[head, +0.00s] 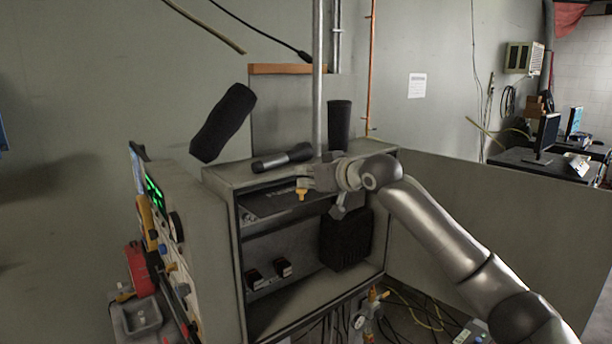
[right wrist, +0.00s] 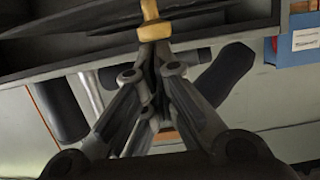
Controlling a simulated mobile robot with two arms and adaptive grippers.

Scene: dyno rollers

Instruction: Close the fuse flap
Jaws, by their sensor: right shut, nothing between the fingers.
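The fuse flap (head: 268,205) appears to be the dark panel with a small pale label in the upper opening of the grey cabinet (head: 315,318). It stands out at a shallow slant, so it looks open. My right gripper (head: 306,184) is at the cabinet's upper front edge, by the flap's right part. Its fingers are shut and empty. A yellow knob (head: 302,193) is right at the fingertips; the right wrist view shows it (right wrist: 154,32) just beyond the closed fingers (right wrist: 155,65). I cannot tell whether they touch. My left gripper is not in view.
Two small dark blocks (head: 282,267) sit on the lower shelf, with a black box (head: 346,240) to the right. A flashlight-like tool (head: 282,158) and a black cylinder (head: 339,125) are on top. A control panel (head: 170,240) flanks the cabinet at left.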

